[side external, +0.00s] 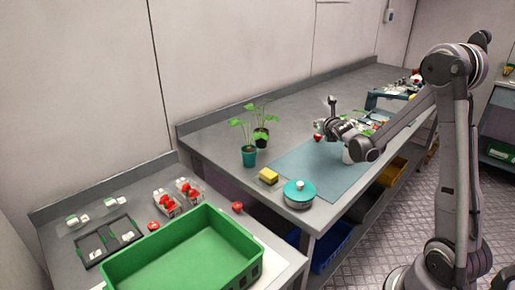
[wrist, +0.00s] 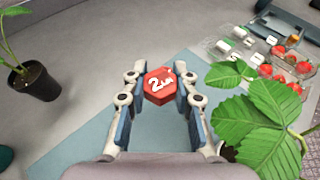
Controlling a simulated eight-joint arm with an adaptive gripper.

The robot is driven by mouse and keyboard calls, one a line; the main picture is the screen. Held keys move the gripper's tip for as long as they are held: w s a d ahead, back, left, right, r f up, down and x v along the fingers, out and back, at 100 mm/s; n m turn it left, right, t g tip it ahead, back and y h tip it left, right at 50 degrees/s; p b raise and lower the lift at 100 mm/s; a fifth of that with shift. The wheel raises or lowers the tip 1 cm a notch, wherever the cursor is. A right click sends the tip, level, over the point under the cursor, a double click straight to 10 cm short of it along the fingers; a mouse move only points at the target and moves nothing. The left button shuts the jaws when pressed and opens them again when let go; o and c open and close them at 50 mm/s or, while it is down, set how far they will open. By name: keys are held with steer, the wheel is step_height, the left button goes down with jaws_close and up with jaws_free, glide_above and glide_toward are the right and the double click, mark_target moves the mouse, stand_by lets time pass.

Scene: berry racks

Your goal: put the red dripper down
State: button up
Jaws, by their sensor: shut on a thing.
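The red dripper (wrist: 159,87) shows in the wrist view as a red hexagonal piece with white "2" lettering on its face. It sits between the two fingers of my gripper (wrist: 160,98), which is shut on it. In the side external view the dripper is a small red spot (side external: 317,138) under my gripper (side external: 324,126). It is over the bench near the back edge of the blue mat (side external: 300,172), and it appears to be held above the surface. The exact gap below it cannot be told.
Potted plants (side external: 249,155) stand left of my gripper; a dark pot (wrist: 34,82) and large leaves (wrist: 255,125) flank it in the wrist view. Berry punnets (wrist: 285,66) lie right. The mat looks mostly clear.

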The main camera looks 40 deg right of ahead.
steer(key=s+a+r+n+t+y, duration=0.1)
steer(key=s+a+n+t+y, duration=0.15)
steer(key=a, duration=1.45)
steer(key=s+a+r+n+t+y, duration=0.1)
steer(key=a+n+y, duration=0.2)
steer(key=a, duration=1.4)
steer(key=d+m+g+h, duration=0.3)
steer(key=d+m+h, duration=0.2)
steer(key=d, duration=3.1)
steer(key=shift+w, duration=0.15)
steer(key=shift+r+m+g+h, duration=0.1)
steer(key=shift+m+g+h, duration=0.15)
glide_above(298, 148)
step_height(298, 148, down, 7)
steer(key=shift+a, duration=0.1)
steer(key=shift+f, duration=1.8)
